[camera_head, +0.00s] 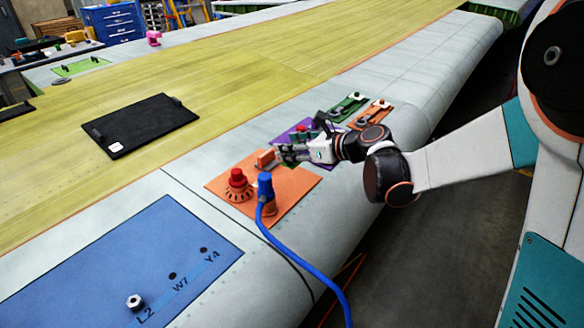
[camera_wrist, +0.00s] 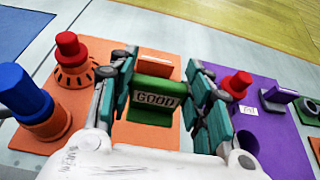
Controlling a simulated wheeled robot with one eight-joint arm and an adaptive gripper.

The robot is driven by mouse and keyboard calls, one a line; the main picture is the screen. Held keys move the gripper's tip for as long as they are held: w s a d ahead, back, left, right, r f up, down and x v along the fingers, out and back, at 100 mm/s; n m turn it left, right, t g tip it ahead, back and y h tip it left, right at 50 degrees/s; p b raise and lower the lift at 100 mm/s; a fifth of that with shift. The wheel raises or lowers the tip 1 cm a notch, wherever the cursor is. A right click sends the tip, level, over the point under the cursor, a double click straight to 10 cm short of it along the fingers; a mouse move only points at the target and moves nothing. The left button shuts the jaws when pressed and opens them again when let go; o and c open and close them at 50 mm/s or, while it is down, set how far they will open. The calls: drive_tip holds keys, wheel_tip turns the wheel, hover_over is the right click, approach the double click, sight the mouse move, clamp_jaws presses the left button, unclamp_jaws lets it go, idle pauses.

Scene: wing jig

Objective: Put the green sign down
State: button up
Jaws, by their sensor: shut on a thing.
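The green sign (camera_wrist: 158,88), with a white label reading GOOD, is between my fingers in the wrist view. My gripper (camera_wrist: 158,72) is shut on it, with a teal finger on each side. In the head view my gripper (camera_head: 284,154) is over the right edge of the near orange mat (camera_head: 296,190), beside the purple mat (camera_head: 287,137). In the head view the sign is mostly hidden by my fingers. I cannot tell whether its base touches the mat.
On the orange mat stand a red knob (camera_head: 237,177), a blue plug (camera_head: 265,188) with a cable, and an orange upright piece (camera_head: 267,159). The purple mat holds another red knob (camera_wrist: 236,86). A blue panel (camera_head: 110,270) and black mat (camera_head: 150,128) lie left.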

sight(299, 164)
wheel_tip(299, 164, down, 6)
drive_tip(key=shift+r+b, duration=0.15)
drive_tip(key=shift+b, duration=0.55)
drive_tip(key=shift+s+r, duration=0.1)
drive_tip(key=o, duration=1)
drive_tip(key=shift+o, duration=0.2)
